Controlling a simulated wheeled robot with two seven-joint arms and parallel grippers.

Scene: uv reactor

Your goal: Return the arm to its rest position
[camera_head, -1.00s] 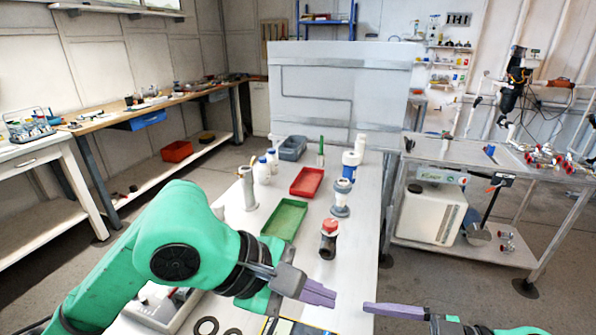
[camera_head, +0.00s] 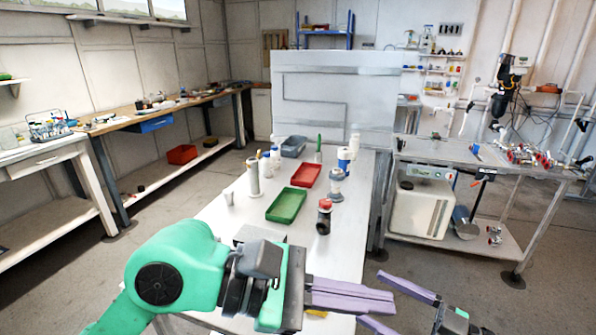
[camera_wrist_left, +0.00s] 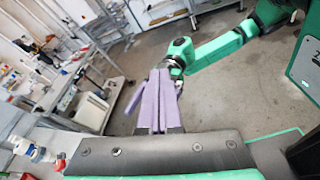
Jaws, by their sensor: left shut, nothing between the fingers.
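My left gripper (camera_head: 378,298) reaches in from the left at the bottom of the head view. Its purple fingers are together with nothing between them, in front of the near end of the white table (camera_head: 240,215). In the left wrist view its fingers (camera_wrist_left: 155,102) lie side by side over grey floor. My right gripper (camera_head: 398,310) is at the lower right, its two purple fingers spread apart and empty. The left fingertips overlap the gap between them in the picture; I cannot tell if they touch. The green right arm (camera_wrist_left: 222,46) shows in the wrist view.
The table holds a green tray (camera_head: 287,206), a red tray (camera_head: 306,175), a red-topped dark fitting (camera_head: 324,217), and several bottles and cylinders. A metal cart (camera_head: 470,152) with a white canister (camera_head: 420,208) stands right. A workbench (camera_head: 125,122) lines the left wall. Open floor lies between.

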